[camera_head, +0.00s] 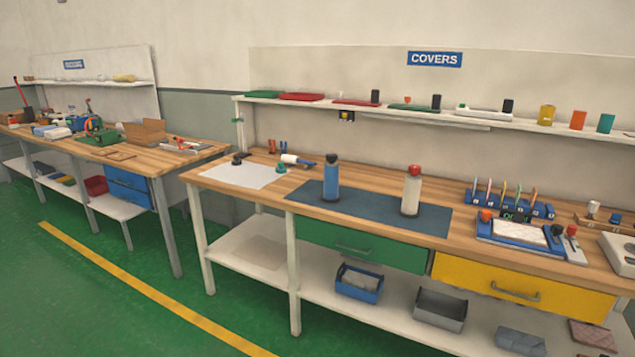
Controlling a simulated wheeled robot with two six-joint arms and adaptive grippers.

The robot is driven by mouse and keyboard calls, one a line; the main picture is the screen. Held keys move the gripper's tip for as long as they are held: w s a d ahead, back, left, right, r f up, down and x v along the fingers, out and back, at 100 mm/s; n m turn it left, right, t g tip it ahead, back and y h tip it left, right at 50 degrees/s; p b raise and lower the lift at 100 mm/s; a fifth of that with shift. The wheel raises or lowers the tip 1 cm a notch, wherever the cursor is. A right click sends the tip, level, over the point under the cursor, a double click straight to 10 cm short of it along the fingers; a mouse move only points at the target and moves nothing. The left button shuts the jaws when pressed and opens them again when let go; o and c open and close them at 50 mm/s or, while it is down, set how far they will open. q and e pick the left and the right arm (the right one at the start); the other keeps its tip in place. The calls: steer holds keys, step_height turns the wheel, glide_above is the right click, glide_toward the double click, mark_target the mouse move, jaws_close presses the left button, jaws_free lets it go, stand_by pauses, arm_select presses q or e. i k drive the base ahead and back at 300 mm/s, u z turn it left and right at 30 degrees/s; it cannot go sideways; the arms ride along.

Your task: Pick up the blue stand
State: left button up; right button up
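A blue stand (546,211) rests on the right part of the wooden workbench under the COVERS sign. It is a low, long rack with several thin coloured tools standing upright in it. A blue-framed tray with a pale pad (518,233) lies just in front of it. Neither of my grippers shows in the head view, so whether they are open or shut cannot be seen.
The workbench (390,180) carries a blue mat (370,212) with a blue bottle (331,180) and a white red-capped bottle (411,192). A shelf (420,110) runs above it. Green floor (130,310) lies clear in front. Another workbench (180,160) stands left.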

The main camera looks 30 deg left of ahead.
mark_target(331, 196)
steer(key=u, duration=0.7)
steer(key=i, duration=0.7)
steer(key=u, duration=1.2)
steer(key=i, duration=1.2)
steer(key=z, duration=0.5)
steer(key=i, duration=0.85)
steer(key=z, duration=0.8)
